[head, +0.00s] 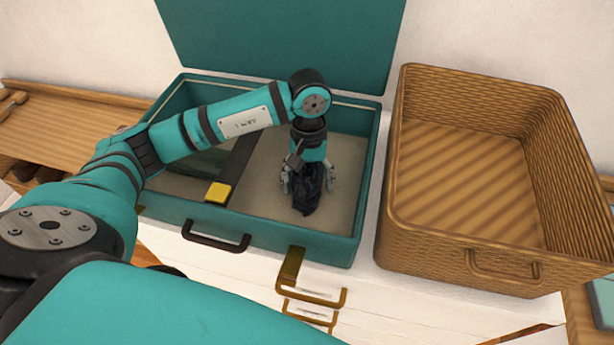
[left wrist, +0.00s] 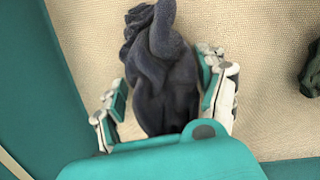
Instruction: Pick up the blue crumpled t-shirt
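The crumpled t-shirt (head: 306,202), a dark navy bundle, lies on the beige floor of the open teal suitcase (head: 296,243). In the left wrist view the t-shirt (left wrist: 168,70) fills the space between my fingers. My left gripper (head: 308,186) reaches down over it with one finger on each side. It also shows in the left wrist view (left wrist: 163,92), spread wide. A gap shows between the left finger and the cloth; the right finger is close against the cloth, and I cannot tell if it touches. My right gripper is not in view.
An empty wicker basket (head: 580,205) stands right of the suitcase on a white drawer unit. A black bar with a yellow end (head: 218,192) lies left in the suitcase. The raised teal lid (head: 285,40) is behind. A dark green thing (left wrist: 311,70) shows at the wrist view's right edge.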

